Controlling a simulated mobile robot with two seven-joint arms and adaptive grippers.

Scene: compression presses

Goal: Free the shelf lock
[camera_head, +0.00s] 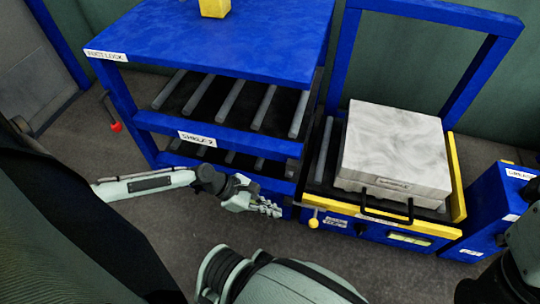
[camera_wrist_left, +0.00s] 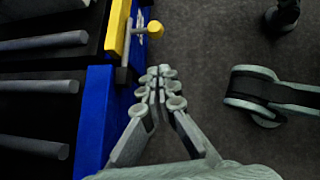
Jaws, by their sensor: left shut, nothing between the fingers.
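A yellow ball-ended knob (camera_head: 313,222) sits at the front left corner of the yellow-edged tray on the right; its small label is too small to read, so I cannot tell if it is the shelf lock. It also shows in the left wrist view (camera_wrist_left: 155,29), beside a dark pin. My left gripper (camera_head: 268,208) is shut and empty, low in front of the blue rack, left of the knob and apart from it. In the wrist view its fingertips (camera_wrist_left: 160,74) point toward the knob. My right gripper is not in view.
The blue rack (camera_head: 215,40) has roller shelves and a red-ended lever (camera_head: 115,126) on its left. A pale marbled block (camera_head: 395,150) sits on the yellow-edged tray (camera_head: 457,180), with a black handle (camera_head: 386,212) in front. A blue cabinet (camera_head: 492,205) stands right.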

